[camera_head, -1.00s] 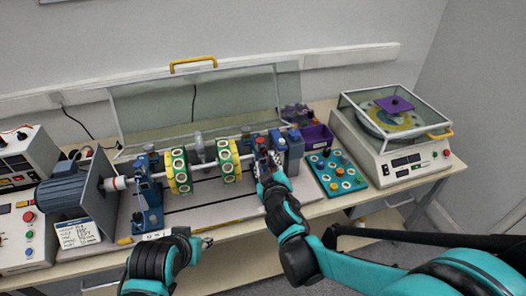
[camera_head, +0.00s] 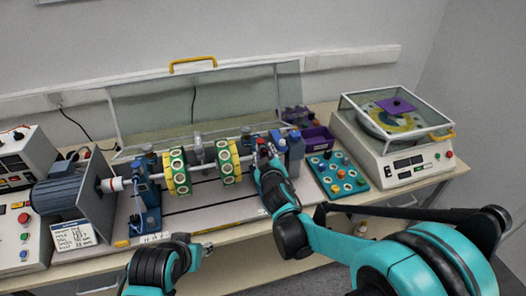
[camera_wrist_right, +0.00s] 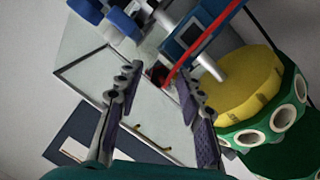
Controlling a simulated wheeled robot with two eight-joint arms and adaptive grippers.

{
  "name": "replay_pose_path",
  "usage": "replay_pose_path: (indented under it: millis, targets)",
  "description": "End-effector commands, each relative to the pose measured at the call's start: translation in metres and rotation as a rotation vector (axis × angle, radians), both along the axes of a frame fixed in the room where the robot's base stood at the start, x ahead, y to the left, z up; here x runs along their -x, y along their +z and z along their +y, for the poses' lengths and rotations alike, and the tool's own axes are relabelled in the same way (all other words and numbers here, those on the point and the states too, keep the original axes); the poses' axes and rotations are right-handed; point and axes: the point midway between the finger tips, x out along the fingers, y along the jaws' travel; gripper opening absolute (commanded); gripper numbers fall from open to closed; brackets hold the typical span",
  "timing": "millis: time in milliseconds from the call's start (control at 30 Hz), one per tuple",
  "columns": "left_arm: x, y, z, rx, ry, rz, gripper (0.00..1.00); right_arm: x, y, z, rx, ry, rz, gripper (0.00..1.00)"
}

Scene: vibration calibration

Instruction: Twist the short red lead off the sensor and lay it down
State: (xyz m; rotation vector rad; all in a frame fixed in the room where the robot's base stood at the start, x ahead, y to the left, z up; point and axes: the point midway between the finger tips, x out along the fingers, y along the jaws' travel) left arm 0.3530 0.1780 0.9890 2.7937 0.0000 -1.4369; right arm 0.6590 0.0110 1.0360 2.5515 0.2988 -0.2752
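In the right wrist view a red lead (camera_wrist_right: 207,42) runs down from the upper right to a small dark red part (camera_wrist_right: 158,74) beside a blue bearing block (camera_wrist_right: 190,30). My right gripper (camera_wrist_right: 157,77) is open, its two fingers apart on either side of that part. I cannot tell whether either finger touches it, or which part is the sensor. In the head view my right gripper (camera_head: 264,152) is at the right-hand bearing block (camera_head: 293,150), and the lead is too small to make out. My left gripper (camera_head: 208,248) is low in front of the bench, its fingers small and unclear.
Green-and-yellow rotor discs (camera_head: 227,162) sit on the shaft left of my right gripper. A teal tray (camera_head: 338,176) with knobs and a purple bin (camera_head: 316,138) stand to the right, before a balance (camera_head: 395,150). A raised clear guard (camera_head: 205,105) stands behind.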

Motion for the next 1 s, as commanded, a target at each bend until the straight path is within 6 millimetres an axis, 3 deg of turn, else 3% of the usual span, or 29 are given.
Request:
replay_pose_path:
  millis: [167,333,567,1000]
  targets:
    - [0.0,-0.001,0.0,0.0,0.0,0.0,0.4,0.0,0.0,0.0,0.0,0.0,0.0,0.37]
    - [0.0,-0.001,0.0,0.0,0.0,0.0,0.4,0.0,0.0,0.0,0.0,0.0,0.0,0.0]
    - [0.0,-0.002,0.0,0.0,0.0,0.0,0.4,0.0,0.0,0.0,0.01,0.0,-0.003,0.0]
    - [0.0,-0.011,0.0,0.0,0.0,0.0,0.4,0.001,-0.002,0.001,0.192,0.001,-0.062,0.0]
